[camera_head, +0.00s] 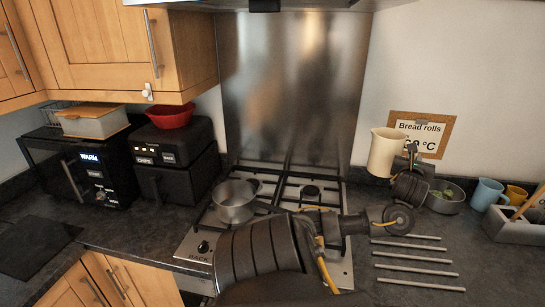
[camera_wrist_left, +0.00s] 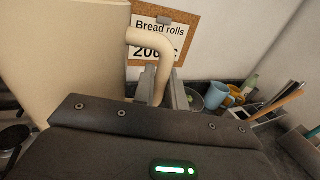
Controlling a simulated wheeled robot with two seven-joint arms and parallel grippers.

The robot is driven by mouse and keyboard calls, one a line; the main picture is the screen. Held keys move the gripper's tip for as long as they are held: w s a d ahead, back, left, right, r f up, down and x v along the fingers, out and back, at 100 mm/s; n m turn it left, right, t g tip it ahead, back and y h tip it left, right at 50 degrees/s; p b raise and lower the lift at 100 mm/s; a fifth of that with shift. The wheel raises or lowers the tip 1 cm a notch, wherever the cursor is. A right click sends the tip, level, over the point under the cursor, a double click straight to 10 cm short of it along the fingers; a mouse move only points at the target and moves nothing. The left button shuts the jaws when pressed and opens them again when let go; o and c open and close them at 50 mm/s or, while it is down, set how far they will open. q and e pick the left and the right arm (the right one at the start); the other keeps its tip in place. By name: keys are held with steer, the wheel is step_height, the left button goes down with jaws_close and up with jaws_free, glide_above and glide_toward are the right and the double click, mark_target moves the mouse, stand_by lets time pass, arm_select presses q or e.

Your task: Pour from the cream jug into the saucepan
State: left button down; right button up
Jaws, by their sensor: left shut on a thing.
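The cream jug (camera_head: 385,153) is held up near the back wall, to the right of the hob, and looks close to upright. My left gripper (camera_head: 411,160) is shut on its handle. In the left wrist view the jug's pale body (camera_wrist_left: 65,55) fills the left side and its curved handle (camera_wrist_left: 163,50) runs down between the fingers (camera_wrist_left: 176,92). The jug's contents are not visible. The steel saucepan (camera_head: 234,208) stands on the left part of the hob, well to the left of the jug, and its visible inside looks empty. My right gripper is not in view.
The gas hob (camera_head: 193,240) has a steel splashback (camera_head: 290,90) behind it. An air fryer (camera_head: 178,158) with a red bowl (camera_head: 171,116) stands left. Metal bars (camera_head: 415,263), a grey bowl (camera_head: 447,203), a blue mug (camera_head: 487,194) and a utensil box (camera_head: 515,232) are right.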

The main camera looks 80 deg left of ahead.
arm_select(q)
steer(key=s+a+f+n+g+y, duration=0.2)
steer(key=s+a+n+g, duration=0.3)
steer(key=s+a, duration=0.5)
steer(key=s+a+f+n+g+y, duration=0.25)
steer(key=s+a+g, duration=0.4)
steer(key=a, duration=0.55)
steer(key=s+a+f+n+g+h, duration=0.1)
steer(key=s+f+g, duration=0.4)
steer(key=s, duration=0.6)
steer(key=s+a+f+n+g+h, duration=0.2)
steer(key=s+f+n+g+h, duration=0.1)
steer(key=s+f, duration=0.5)
steer(key=s+n+g, duration=0.1)
steer(key=s+n, duration=0.1)
steer(key=s, duration=0.1)
steer(key=shift+n+g, duration=0.35)
steer(key=shift+a, duration=0.15)
steer(key=s+d+r+n, duration=0.1)
steer(key=s+r+n, duration=0.1)
steer(key=r+n, duration=0.2)
steer(key=s+d+r+n, duration=0.2)
steer(key=r+n, duration=0.2)
steer(key=r, duration=0.5)
steer(key=shift+s+d, duration=0.15)
steer(key=shift+s, duration=0.1)
